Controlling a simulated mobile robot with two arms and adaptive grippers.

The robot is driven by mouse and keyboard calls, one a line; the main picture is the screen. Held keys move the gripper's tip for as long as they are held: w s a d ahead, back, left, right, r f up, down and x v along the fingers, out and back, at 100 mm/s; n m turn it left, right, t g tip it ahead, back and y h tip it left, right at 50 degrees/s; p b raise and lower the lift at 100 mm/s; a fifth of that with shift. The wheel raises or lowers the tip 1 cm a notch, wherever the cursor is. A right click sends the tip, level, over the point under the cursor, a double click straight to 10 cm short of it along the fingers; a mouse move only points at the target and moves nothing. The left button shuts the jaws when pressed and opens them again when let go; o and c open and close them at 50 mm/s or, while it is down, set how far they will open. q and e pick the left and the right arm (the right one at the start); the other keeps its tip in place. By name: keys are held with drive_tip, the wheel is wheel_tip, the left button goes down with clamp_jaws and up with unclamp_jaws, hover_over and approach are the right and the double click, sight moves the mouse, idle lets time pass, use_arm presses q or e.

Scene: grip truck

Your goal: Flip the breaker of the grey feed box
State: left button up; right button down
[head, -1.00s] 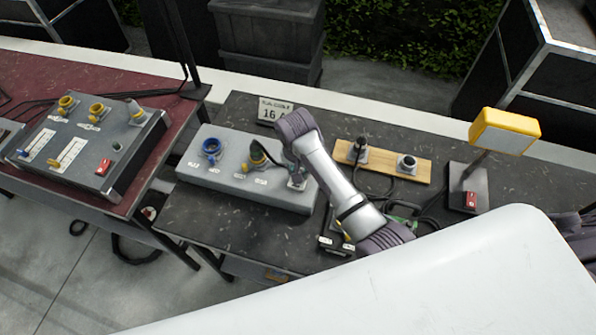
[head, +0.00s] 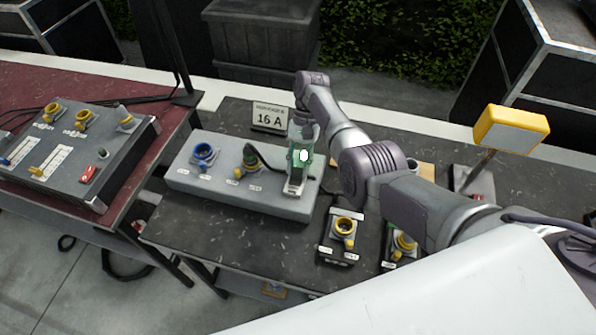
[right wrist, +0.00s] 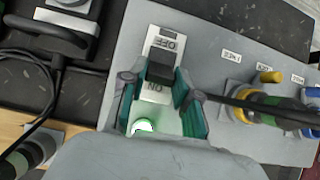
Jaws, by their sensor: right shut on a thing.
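The grey feed box (head: 225,195) lies on the dark table, with its breaker (head: 295,187) at the right end. In the right wrist view the breaker (right wrist: 168,40) has OFF above and ON below its black lever (right wrist: 160,68). My right gripper (head: 300,165) is over the breaker; in the right wrist view its teal fingers (right wrist: 160,85) are on both sides of the lever, shut on it. I cannot tell the lever's exact tilt. My left gripper is not in view.
The box also has a blue socket (head: 204,155) and a yellow socket (head: 246,163) with a black cable. A 16 A sign (head: 271,118) stands behind. A second console (head: 75,150) is on the red table at left. A yellow-topped lamp (head: 511,128) stands at right.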

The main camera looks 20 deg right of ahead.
drive_tip(key=shift+f, duration=0.1)
idle(0.4)
drive_tip(key=c, duration=0.8)
unclamp_jaws()
drive_tip(key=shift+c, duration=0.2)
drive_tip(key=shift+w+d+r, duration=0.2)
drive_tip(key=shift+r, duration=0.35)
drive_tip(key=shift+s+r, duration=0.1)
drive_tip(key=shift+r, duration=1.35)
wheel_tip(320, 180, up, 6)
drive_tip(key=shift+a, duration=0.2)
drive_tip(key=shift+s+f, duration=0.1)
